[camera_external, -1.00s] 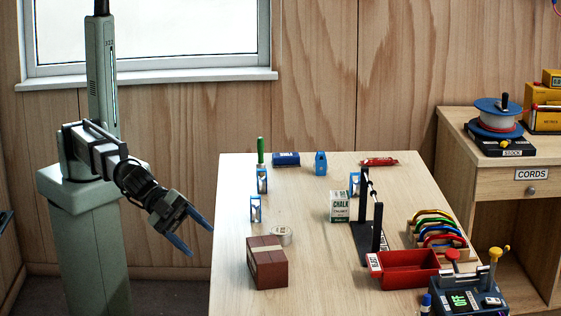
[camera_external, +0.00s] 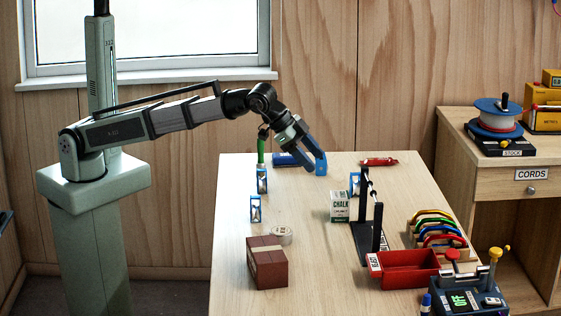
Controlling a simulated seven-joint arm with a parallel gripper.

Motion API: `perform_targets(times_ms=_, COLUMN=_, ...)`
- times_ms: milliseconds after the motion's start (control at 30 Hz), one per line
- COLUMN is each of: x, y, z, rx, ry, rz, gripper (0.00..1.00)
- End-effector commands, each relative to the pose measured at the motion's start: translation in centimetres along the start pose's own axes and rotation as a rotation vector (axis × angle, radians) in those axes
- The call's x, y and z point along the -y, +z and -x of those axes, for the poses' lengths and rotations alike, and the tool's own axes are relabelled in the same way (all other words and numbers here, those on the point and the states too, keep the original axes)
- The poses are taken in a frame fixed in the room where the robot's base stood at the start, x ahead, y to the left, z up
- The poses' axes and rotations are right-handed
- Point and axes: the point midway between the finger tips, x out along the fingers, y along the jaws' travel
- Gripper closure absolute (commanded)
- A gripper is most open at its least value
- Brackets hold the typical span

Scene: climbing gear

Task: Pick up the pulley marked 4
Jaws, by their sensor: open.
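Several blue pulleys stand on the table: one at the left (camera_external: 262,180), one nearer the front left (camera_external: 255,208), one behind the black rack (camera_external: 354,182), and a blue one at the back (camera_external: 321,168). Their numbers are too small to read, so I cannot tell which is marked 4. My gripper (camera_external: 315,166), with blue fingers, is open and points down at the back blue pulley. Its fingers partly cover that pulley. I cannot tell whether they touch it or stand around it.
A dark blue roll (camera_external: 284,159) and a green-handled tool (camera_external: 261,150) are close to my gripper. A chalk box (camera_external: 340,207), black rack (camera_external: 366,245), red tray (camera_external: 408,268), brown box (camera_external: 268,265) and tape roll (camera_external: 281,236) stand further forward. The front-centre table is clear.

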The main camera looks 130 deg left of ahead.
Motion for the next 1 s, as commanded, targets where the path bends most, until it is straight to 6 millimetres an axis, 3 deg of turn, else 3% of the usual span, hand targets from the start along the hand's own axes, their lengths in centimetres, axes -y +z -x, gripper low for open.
perform_targets(times_ms=33, x=2.6, y=0.5, z=0.1, rx=0.030, ry=-0.008, rz=0.045, gripper=0.37)
perform_targets(times_ms=200, x=9.8, y=2.7, z=0.7, rx=0.138, ry=-0.020, rz=0.190, gripper=0.37)
perform_targets(times_ms=400, x=16.4, y=5.3, z=2.0, rx=0.244, ry=-0.025, rz=0.335, gripper=0.37)
perform_targets(times_ms=500, x=18.5, y=6.3, z=2.6, rx=0.277, ry=-0.025, rz=0.384, gripper=0.37)
perform_targets(times_ms=767, x=20.4, y=7.5, z=2.8, rx=0.314, ry=-0.024, rz=0.431, gripper=0.37)
perform_targets(times_ms=1000, x=20.3, y=8.5, z=-0.5, rx=0.315, ry=-0.024, rz=0.430, gripper=0.37)
